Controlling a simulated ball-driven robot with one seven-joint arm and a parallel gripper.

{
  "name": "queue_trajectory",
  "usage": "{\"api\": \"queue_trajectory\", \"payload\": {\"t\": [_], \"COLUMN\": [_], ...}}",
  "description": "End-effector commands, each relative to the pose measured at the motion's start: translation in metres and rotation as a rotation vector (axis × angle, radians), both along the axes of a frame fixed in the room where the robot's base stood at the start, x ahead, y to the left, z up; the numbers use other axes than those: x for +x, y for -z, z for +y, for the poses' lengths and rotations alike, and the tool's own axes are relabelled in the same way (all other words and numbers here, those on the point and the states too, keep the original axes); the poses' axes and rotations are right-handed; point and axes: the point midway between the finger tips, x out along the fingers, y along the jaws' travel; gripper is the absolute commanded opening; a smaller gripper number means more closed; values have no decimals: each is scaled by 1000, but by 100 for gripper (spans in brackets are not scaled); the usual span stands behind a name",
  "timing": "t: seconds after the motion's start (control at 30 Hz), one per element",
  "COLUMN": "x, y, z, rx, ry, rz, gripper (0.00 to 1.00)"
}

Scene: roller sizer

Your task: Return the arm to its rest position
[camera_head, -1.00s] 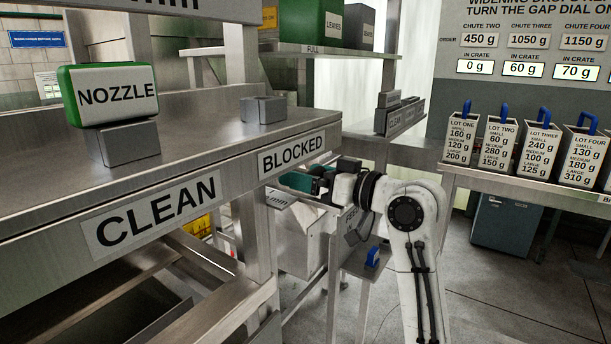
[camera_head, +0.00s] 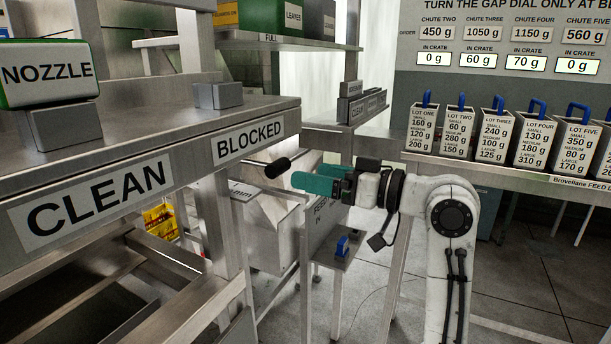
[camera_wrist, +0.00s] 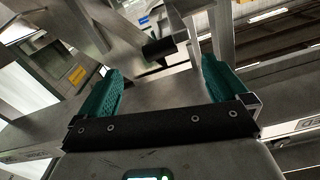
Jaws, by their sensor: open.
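My gripper (camera_head: 300,182) is at the left end of my white arm in the head view, below and right of the BLOCKED label. Its teal fingers point left towards a black-ended rod (camera_head: 278,167) and seem close to it; contact cannot be told. In the wrist view the two teal fingers (camera_wrist: 160,85) stand wide apart with nothing held between them. The black rod end (camera_wrist: 158,48) shows beyond the fingertips. My arm is bent, with its elbow at the right.
A steel bench (camera_head: 130,140) at the left carries a green-edged NOZZLE block (camera_head: 48,73). A shelf of lot containers (camera_head: 495,130) with blue handles stands at the right. A small stand with a blue handle (camera_head: 342,246) is below my gripper. Open floor shows at the lower right.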

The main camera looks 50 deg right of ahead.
Motion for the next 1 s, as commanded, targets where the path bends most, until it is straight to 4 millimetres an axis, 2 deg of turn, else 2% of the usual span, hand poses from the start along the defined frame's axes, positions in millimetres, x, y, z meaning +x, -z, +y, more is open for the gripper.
{"api": "queue_trajectory", "payload": {"t": [0.27, 0.37, 0.43, 0.47, 0.57, 0.6, 0.73, 0.8, 0.87, 0.9, 0.97, 1.0], "x": [0, 3, 7, 9, 10, 8, -12, -31, -52, -68, -95, -115], "y": [0, 13, 36, 50, 108, 134, 217, 259, 293, 314, 344, 362], "z": [0, 4, 11, 15, 35, 44, 75, 92, 106, 114, 125, 131], "rx": [0, 9, 23, 31, 52, 56, 50, 32, 9, -10, -48, -77], "ry": [0, 2, 6, 10, 22, 27, 45, 51, 57, 59, 65, 69], "rz": [0, 29, 81, 113, 252, 318, 538, 659, 765, 836, 944, 1013], "gripper": [100, 100, 100, 100, 100, 100, 100, 100, 100, 100, 100, 100]}}
